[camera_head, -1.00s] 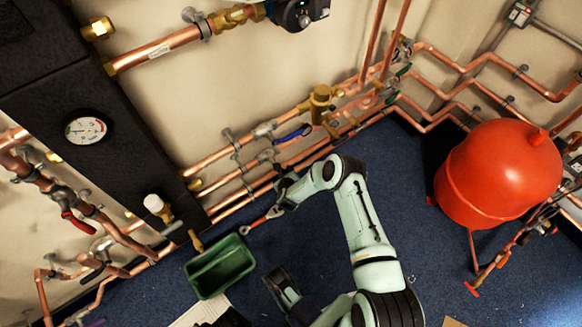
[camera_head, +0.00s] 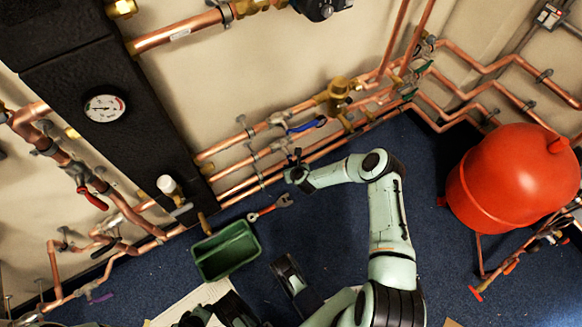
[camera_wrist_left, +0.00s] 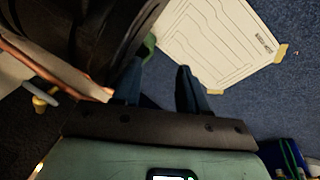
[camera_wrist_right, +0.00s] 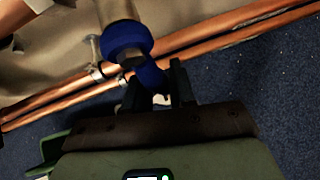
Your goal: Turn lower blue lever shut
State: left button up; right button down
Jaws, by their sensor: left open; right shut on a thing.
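The lower blue lever (camera_wrist_right: 151,77) shows in the right wrist view, running from a round blue cap (camera_wrist_right: 125,38) into my right gripper. My right gripper (camera_wrist_right: 158,90) is shut on this lever. In the head view my right gripper (camera_head: 297,167) is at the lower valve (camera_head: 278,146), and its fingers mostly hide the lever. The upper blue lever (camera_head: 307,126) lies along its pipe just above, apart from the gripper. My left gripper (camera_wrist_left: 160,85) is open and empty, with floor and a paper sheet beyond it.
A red-handled wrench (camera_head: 270,207) and a green tray (camera_head: 226,250) lie on the blue floor below the pipes. A red tank (camera_head: 513,180) stands at the right. A paper diagram (camera_wrist_left: 220,45) is taped to the floor. Copper pipes run close beside my right gripper.

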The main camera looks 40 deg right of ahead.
jog(key=shift+a, duration=0.35)
jog(key=c, duration=1)
grip_release()
jog(key=shift+c, duration=0.2)
jog(key=shift+d, duration=0.1)
jog(key=shift+s+r, duration=0.15)
jog(key=shift+r, duration=0.05)
pick_arm(q)
jog(key=s+d+r+g+h+p, duration=0.1)
jog(key=s+d+r+p, duration=0.2)
jog(key=s+r+p, duration=0.1)
notch_tip(320, 180, up, 3)
jog(key=shift+d+f+m+p, duration=0.1)
jog(key=shift+d+m+p, duration=0.25)
jog(key=shift+p, duration=0.25)
pick_arm(e)
jog(key=v, duration=1.3)
pick_arm(q)
jog(key=shift+w, duration=0.1)
